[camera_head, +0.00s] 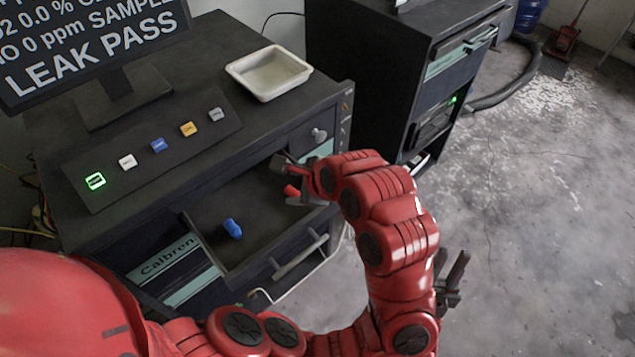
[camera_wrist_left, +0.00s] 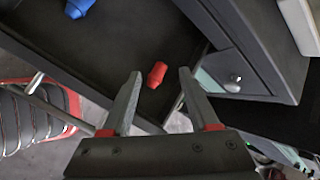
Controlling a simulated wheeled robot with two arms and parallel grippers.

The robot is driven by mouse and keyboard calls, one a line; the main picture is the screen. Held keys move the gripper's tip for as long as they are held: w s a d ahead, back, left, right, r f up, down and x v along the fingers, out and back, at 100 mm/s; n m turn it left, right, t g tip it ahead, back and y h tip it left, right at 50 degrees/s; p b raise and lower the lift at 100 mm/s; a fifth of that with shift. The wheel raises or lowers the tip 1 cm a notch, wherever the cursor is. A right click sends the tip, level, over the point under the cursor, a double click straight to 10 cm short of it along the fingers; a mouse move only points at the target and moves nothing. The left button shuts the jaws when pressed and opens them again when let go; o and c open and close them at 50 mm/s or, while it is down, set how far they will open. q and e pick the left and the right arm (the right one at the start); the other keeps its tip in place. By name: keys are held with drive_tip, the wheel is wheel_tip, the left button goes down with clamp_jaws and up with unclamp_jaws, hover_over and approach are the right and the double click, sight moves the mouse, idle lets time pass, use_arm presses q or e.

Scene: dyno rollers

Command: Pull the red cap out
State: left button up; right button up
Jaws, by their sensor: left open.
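The red cap (camera_wrist_left: 157,74) lies on the dark floor of the open drawer (camera_head: 262,232). In the left wrist view it is just beyond and between the fingertips of my left gripper (camera_wrist_left: 160,75), apart from both. In the head view my left gripper (camera_head: 284,181) is over the right part of the drawer, open and empty. A small red piece (camera_head: 292,190) between its fingers there looks like the cap, mostly hidden by the gripper. My right gripper (camera_head: 453,262) hangs over the floor at the right, its fingers apart and empty.
A blue cap (camera_head: 232,228) lies in the drawer, left of my left gripper. Drawer walls and the front handle (camera_head: 300,257) surround this space. A button panel (camera_head: 152,148), monitor (camera_head: 95,45) and white tray (camera_head: 268,73) stand on the bench top. A dark cabinet (camera_head: 370,75) stands behind.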

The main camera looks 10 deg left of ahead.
use_arm(q)
drive_tip(key=b+v, duration=0.2)
drive_tip(key=v, duration=1)
drive_tip(key=shift+b, duration=0.3)
drive_tip(key=shift+w, duration=0.1)
